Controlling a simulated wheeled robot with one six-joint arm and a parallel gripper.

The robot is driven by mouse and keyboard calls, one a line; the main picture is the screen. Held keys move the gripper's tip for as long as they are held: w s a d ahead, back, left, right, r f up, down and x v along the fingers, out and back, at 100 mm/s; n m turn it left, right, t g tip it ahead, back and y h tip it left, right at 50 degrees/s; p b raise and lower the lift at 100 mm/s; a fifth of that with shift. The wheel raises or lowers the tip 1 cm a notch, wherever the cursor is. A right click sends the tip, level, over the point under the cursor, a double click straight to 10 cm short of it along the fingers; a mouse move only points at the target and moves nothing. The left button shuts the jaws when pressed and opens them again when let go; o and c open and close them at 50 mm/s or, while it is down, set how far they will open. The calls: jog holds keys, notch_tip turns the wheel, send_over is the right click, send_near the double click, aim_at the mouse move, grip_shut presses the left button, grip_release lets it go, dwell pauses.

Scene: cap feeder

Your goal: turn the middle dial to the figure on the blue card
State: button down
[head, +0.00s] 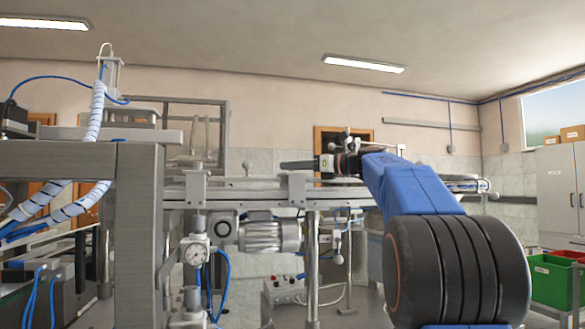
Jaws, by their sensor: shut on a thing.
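My gripper (326,163) is at the end of my blue arm, pointing left, level with the top of the machine rail. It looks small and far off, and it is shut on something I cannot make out. A dark, flat bar shape (297,165) shows just left of it; whether this is the held thing, I cannot tell. I cannot make out the middle dial or its figure. The blue card is not visible in this view.
A grey machine frame (137,235) fills the left. A small box with knobs (284,290) stands lower down. A green bin (552,282) stands at the right.

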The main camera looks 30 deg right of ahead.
jog(key=m+t+h, duration=0.1)
jog(key=m+h, duration=0.1)
jog(key=h, duration=0.1)
jog(key=m+t+h, duration=0.1)
jog(key=m+h, duration=0.1)
jog(key=h, duration=0.1)
jog(key=shift+a+t, duration=0.2)
jog(key=shift+t, duration=0.1)
jog(key=shift+d+m+h, duration=0.1)
jog(key=shift+m+h, duration=1.4)
jog(key=shift+h, duration=0.7)
jog(key=shift+d+m+h, duration=0.1)
jog(key=shift+m+h, duration=0.3)
jog(key=shift+h, duration=0.2)
jog(key=c, duration=1.5)
grip_release()
jog(key=s, duration=0.5)
jog(key=s+a, duration=0.1)
jog(key=s, duration=0.5)
jog(key=s+a, duration=0.1)
jog(key=s, duration=0.5)
jog(key=shift+s, duration=0.2)
